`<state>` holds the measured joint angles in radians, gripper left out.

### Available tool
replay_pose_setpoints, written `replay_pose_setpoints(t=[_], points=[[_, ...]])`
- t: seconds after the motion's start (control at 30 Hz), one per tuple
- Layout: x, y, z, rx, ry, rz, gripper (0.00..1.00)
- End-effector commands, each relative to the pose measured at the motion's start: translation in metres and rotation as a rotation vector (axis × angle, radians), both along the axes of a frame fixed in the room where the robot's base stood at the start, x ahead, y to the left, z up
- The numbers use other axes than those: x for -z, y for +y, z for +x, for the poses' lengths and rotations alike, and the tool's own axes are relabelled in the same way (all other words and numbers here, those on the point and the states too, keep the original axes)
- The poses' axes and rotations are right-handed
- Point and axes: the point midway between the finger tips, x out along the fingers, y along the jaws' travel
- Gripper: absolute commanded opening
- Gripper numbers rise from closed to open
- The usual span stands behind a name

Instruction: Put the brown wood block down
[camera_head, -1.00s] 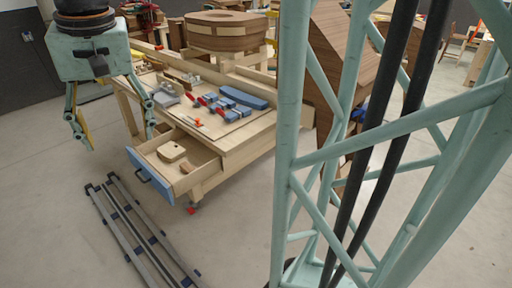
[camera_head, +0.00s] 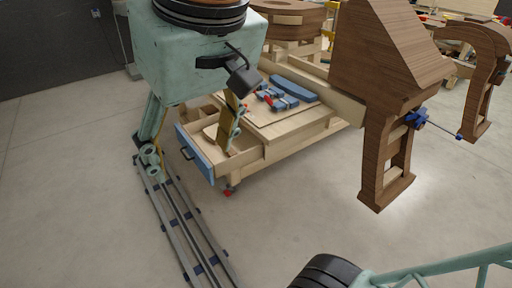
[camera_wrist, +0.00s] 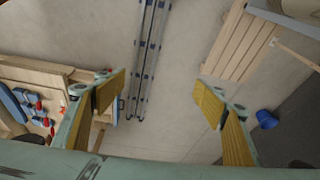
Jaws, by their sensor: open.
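My gripper (camera_head: 190,155) hangs in front of the workbench drawer in the head view. In the wrist view my gripper (camera_wrist: 160,92) has its two yellow-padded fingers spread wide, with nothing between them. I cannot make out the brown wood block in either current view. The open drawer (camera_head: 194,150) with a blue front is partly hidden behind my gripper. A pale wooden piece (camera_head: 210,131) shows inside it.
The workbench (camera_head: 306,137) carries blue clamps (camera_head: 284,101) and a blue piece (camera_head: 294,84). Floor rails (camera_head: 192,235) run past the drawer. Large brown chair forms (camera_head: 385,140) stand at right. A blue bin (camera_wrist: 267,119) shows in the wrist view. The middle floor is clear.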

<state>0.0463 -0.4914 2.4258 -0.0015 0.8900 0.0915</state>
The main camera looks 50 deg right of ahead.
Motion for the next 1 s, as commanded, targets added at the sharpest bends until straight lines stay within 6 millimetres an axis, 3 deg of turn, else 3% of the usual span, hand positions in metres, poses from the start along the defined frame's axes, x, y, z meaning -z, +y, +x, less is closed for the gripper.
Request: replay_pose_setpoints(t=[0.13,0.33,1.0], points=[[0.007,0.008,-0.026,-0.062,-0.012,-0.012,0.64],[0.013,0.012,-0.047,-0.110,-0.021,-0.021,0.64],[0.016,0.013,-0.052,-0.128,-0.020,-0.028,0.64]])
